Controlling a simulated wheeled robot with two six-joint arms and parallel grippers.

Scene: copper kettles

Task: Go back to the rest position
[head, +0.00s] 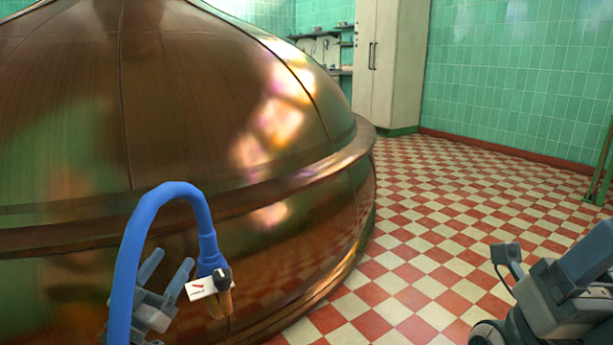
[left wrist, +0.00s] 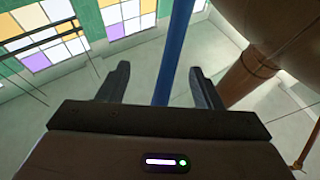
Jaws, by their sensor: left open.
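My left gripper (head: 168,272) is at the lower left of the head view, in front of the big copper kettle (head: 290,240). Its two fingers are apart, with nothing seen held between them. In the left wrist view the open fingers (left wrist: 160,84) stand on either side of a blue hose (left wrist: 178,50); I cannot tell whether the hose is between them or beyond. In the head view the blue hose (head: 172,190) arches over the gripper. At the lower right are grey links of my right arm; its fingertips do not show.
A white tag (head: 203,287) and a dark-and-brown fitting (head: 220,300) hang at the hose's end, close to the gripper. The checkered floor (head: 440,220) is clear to the right. A pale cabinet (head: 390,70) stands at the back. A green frame (head: 603,175) is at the right edge.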

